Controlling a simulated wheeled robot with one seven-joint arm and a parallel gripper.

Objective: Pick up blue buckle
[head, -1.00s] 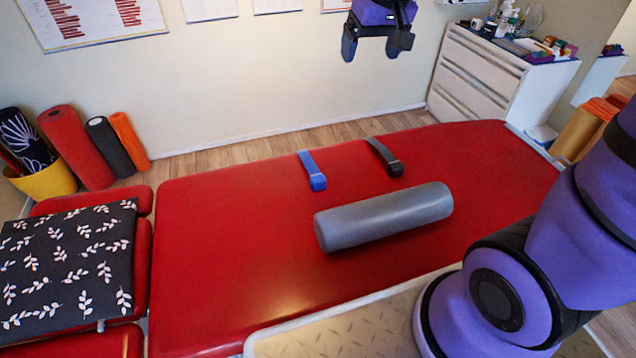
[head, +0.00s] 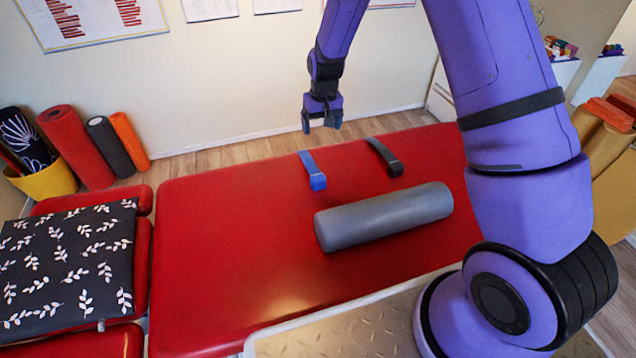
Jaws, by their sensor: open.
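Two straps lie on the red treatment table (head: 230,260) in the head view. The blue strap has a blue buckle (head: 317,182) at its near end. The dark grey strap (head: 381,152) with a dark buckle lies to its right. My gripper (head: 321,127) is open and empty. It points down above the far side of the table, behind and above the blue strap in the picture, apart from it. The blue buckle is in full view.
A grey foam roller (head: 383,217) lies on the table, nearer than the straps. A black leaf-patterned cushion (head: 65,262) lies at the left. A yellow basket (head: 45,182) and rolled mats stand by the wall. The left half of the table is clear.

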